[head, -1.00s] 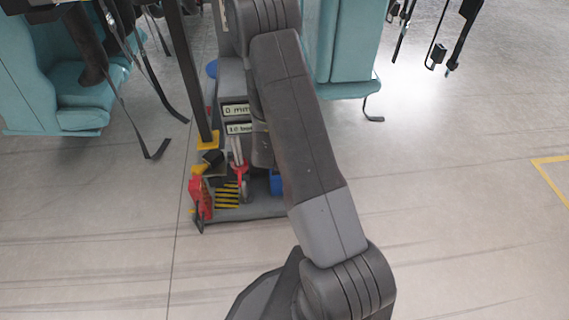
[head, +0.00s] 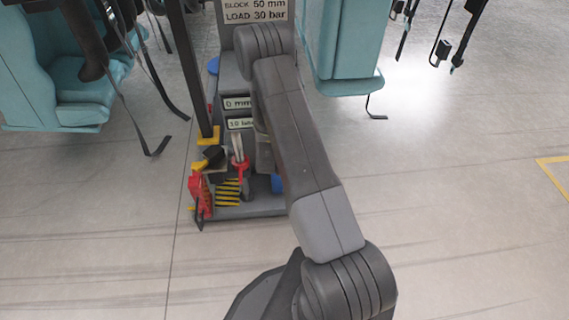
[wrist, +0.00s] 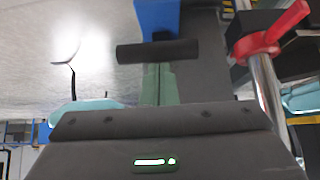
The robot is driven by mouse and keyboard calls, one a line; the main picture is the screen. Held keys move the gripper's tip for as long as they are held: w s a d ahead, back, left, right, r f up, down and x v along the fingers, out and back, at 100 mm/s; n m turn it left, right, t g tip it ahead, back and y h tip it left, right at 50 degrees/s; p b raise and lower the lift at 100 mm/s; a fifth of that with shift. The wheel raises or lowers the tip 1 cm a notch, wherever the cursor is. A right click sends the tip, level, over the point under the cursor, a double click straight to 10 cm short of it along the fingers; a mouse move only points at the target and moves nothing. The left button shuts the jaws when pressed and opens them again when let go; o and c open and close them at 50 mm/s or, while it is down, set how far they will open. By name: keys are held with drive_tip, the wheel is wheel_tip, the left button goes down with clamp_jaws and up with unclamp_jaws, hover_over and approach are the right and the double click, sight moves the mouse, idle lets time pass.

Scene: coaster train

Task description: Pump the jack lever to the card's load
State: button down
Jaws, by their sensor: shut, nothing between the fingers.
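A card (head: 255,10) at the top of the head view reads BLOCK 50 mm, LOAD 30 bar. Below it, the jack stand's readouts show 0 mm (head: 237,103) and what looks like 10 bar (head: 240,124), partly covered by my arm. In the wrist view my gripper (wrist: 158,68) is shut and empty, its greenish fingers side by side. Its tips are at a horizontal black bar (wrist: 130,53), possibly the lever's grip; I cannot tell whether they touch. My arm hides the gripper in the head view.
A red handle on a metal rod (wrist: 262,45) stands right of my gripper. A blue part (wrist: 156,14) is beyond the bar. Red parts (head: 199,195) and yellow-black stripes (head: 228,192) are on the stand's base. Teal seats (head: 345,45) flank it. Floor at right is clear.

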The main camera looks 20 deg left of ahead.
drive_tip(key=shift+f, duration=0.1)
drive_tip(key=shift+s+d+f+b, duration=0.1)
drive_tip(key=shift+s+f+b, duration=0.1)
drive_tip(key=shift+f+b, duration=0.35)
drive_tip(key=shift+s+d+f+b, duration=0.15)
drive_tip(key=shift+f+b, duration=0.15)
drive_tip(key=shift+b, duration=0.3)
drive_tip(key=shift+a, duration=0.1)
